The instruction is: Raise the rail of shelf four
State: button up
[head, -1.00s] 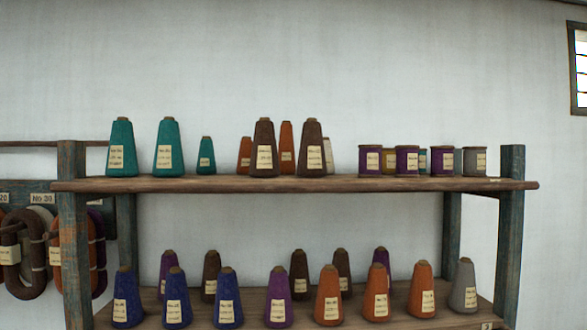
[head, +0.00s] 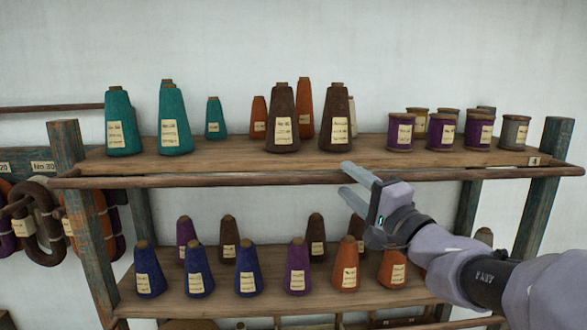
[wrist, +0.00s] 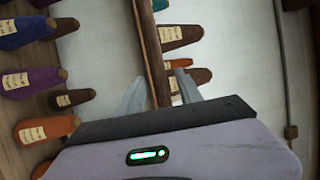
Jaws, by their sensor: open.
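The rail (head: 220,181) is a long dark wooden bar along the front of the upper shelf board (head: 225,157), which carries a small tag "4" (head: 533,161) at its right end. The rail sits low, about level with the board's front edge. My gripper (head: 346,180) comes in from the lower right, open, one finger above the rail and one below. In the wrist view the rail (wrist: 150,45) runs between the two open fingers of my gripper (wrist: 160,90). I cannot tell whether either finger touches it.
Teal and brown cones (head: 173,122) and several spools (head: 442,130) stand on the upper shelf, behind the rail. More cones (head: 247,270) stand on the lower shelf (head: 222,300), some close to my arm. Posts (head: 545,190) bound the rack, and hanks (head: 40,225) hang at left.

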jog(key=shift+x, duration=1.15)
jog(key=shift+s, duration=0.1)
grip_shut()
dwell(0.4)
